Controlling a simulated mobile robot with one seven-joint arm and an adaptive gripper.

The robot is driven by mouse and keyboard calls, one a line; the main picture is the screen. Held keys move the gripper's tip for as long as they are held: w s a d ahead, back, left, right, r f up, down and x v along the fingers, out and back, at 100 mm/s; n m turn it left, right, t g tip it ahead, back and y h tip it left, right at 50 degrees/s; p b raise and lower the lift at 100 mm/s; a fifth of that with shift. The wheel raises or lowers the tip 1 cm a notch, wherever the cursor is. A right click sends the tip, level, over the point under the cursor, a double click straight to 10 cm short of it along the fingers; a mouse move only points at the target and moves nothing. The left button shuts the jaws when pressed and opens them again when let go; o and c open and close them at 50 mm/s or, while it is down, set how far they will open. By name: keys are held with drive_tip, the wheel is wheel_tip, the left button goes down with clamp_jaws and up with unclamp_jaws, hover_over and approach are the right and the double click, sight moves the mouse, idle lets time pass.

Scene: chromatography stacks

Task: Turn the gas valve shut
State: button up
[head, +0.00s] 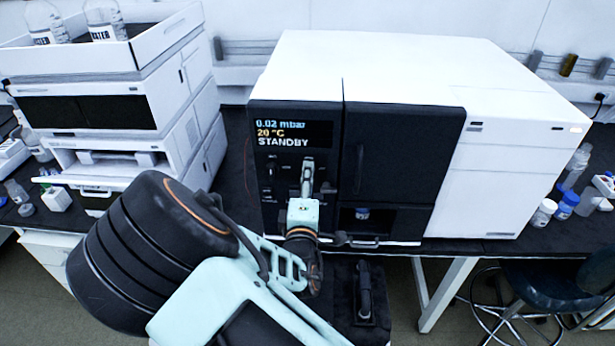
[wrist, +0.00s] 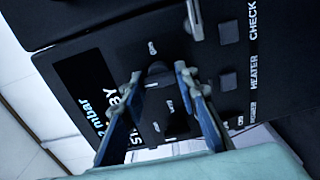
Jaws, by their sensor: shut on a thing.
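The gas valve is a small dark knob (wrist: 157,69) on the black front panel of the white instrument (head: 400,75). A short label, which seems to read GAS, is beside it in the wrist view. My gripper (wrist: 158,72) has one finger on each side of the knob and is shut on it. In the head view my gripper (head: 307,164) is at the panel, just below the display (head: 291,133), and hides the knob. The display reads 0.02 mbar, 20 °C, STANDBY. The knob's turn angle is hard to tell.
A metal handle or lever (wrist: 194,18) and square buttons (wrist: 229,32) marked CHECK and HEATER are close to my fingers. A dark door (head: 400,150) is to the right. A stack of white modules (head: 85,115) stands at left; bottles (head: 566,203) stand at right.

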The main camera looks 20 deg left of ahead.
drive_tip(key=shift+n, duration=0.3)
drive_tip(key=o, duration=1.1)
drive_tip(key=shift+o, duration=0.2)
drive_tip(key=shift+s, duration=0.1)
drive_tip(key=v, duration=1.2)
